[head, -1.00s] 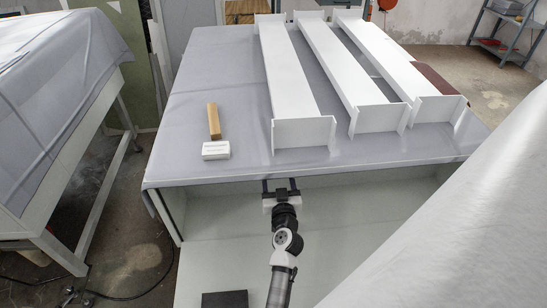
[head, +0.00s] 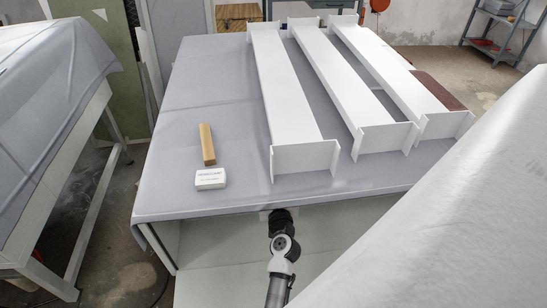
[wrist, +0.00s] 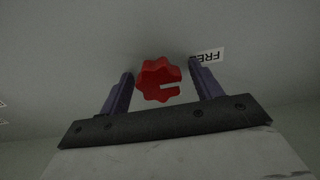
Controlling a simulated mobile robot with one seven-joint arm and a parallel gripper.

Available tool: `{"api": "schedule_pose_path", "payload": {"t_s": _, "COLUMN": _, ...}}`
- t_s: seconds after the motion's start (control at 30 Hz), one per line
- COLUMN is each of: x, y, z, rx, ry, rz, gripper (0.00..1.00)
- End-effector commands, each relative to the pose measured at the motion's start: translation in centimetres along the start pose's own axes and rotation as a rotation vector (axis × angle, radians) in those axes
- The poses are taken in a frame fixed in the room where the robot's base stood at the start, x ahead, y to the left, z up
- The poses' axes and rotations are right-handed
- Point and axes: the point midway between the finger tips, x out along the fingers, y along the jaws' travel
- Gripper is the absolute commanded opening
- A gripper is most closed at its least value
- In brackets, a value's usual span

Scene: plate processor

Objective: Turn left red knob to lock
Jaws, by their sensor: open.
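In the wrist view, a red lobed knob (wrist: 159,80) with a pale slot pointing right sits on a grey panel. My gripper (wrist: 160,83) is open, with one dark finger on each side of the knob. The fingers appear apart from the knob; how deep they reach around it I cannot tell. A white label (wrist: 208,56) with upside-down black letters, partly hidden by the right finger, is beside the knob. In the head view the knob and my fingers are hidden under the table's front edge.
The grey-covered table (head: 205,95) is above my gripper. Several white beams (head: 290,100) lie on it, with a wooden block (head: 207,144) and a small white box (head: 210,179) at left. A large pale sheet-like surface (head: 450,210) fills the lower right. Another covered table (head: 50,100) stands left.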

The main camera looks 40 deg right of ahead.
Motion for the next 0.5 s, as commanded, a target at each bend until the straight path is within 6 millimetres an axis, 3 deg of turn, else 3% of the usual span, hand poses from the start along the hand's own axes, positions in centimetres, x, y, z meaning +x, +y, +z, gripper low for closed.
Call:
{"api": "schedule_pose_path", "payload": {"t_s": 0.13, "x": 0.00, "y": -0.01, "z": 0.02, "rx": 0.000, "ry": 0.000, "rz": 0.000, "gripper": 0.63}}
{"api": "schedule_pose_path", "payload": {"t_s": 0.4, "x": 0.00, "y": -0.01, "z": 0.01, "rx": 0.000, "ry": 0.000, "rz": 0.000, "gripper": 0.28}}
{"api": "schedule_pose_path", "payload": {"t_s": 0.5, "x": 0.00, "y": -0.02, "z": 0.01, "rx": 0.000, "ry": 0.000, "rz": 0.000, "gripper": 0.20}}
